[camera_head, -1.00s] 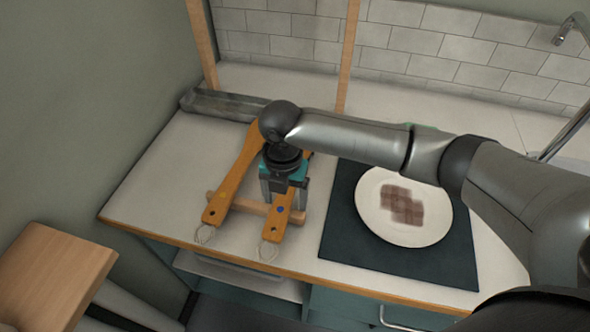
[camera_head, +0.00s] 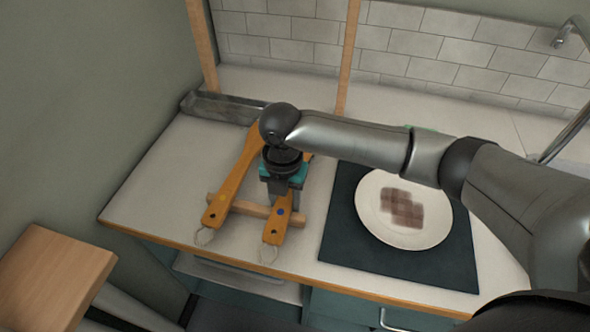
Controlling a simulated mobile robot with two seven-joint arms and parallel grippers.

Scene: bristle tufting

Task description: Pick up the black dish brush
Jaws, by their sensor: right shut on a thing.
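Two brushes with orange-brown wooden handles lean side by side on a wooden bar. The left brush (camera_head: 230,188) has a yellow dot and a wire loop at its near end. The right brush (camera_head: 275,228) has a blue dot and a similar loop. My right gripper (camera_head: 281,198) points down over the right brush and is shut on its handle. The brush heads are hidden behind my right arm and wrist, so I cannot tell their bristle colour. My left gripper is not in view.
The wooden bar (camera_head: 245,207) lies under both handles near the counter's front edge. A grey metal tray (camera_head: 225,108) stands behind at the left. A white plate with a brown checkered patch (camera_head: 372,212) sits on a dark mat (camera_head: 345,252) at the right. The counter's left part is clear.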

